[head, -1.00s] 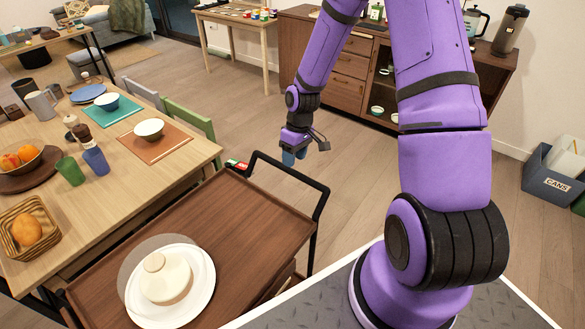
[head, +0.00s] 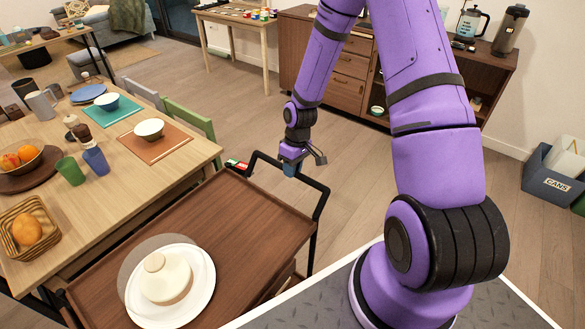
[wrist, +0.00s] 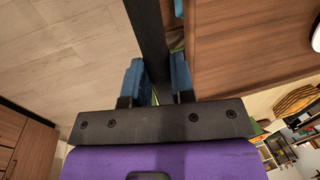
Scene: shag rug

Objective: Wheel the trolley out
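The trolley (head: 215,225) is a brown wooden-topped cart with a black frame, beside the dining table. Its black handle (head: 318,205) rises at the far end, and its bar (wrist: 149,35) runs between my fingers in the wrist view. My gripper (head: 290,168) points down at the handle's top bar. Its two blue fingers (wrist: 158,80) are apart, one on each side of the bar. I cannot tell whether they touch it. A white plate (head: 205,290) with a cream lidded dish (head: 166,280) under a clear cover is on the trolley top.
The dining table (head: 185,175) with chairs stands close along the trolley's left side. A small red, white and green item (head: 237,165) is by the handle's left end. A sideboard (head: 340,70) stands behind. Bare floor (head: 375,175) lies beyond the handle and to its right.

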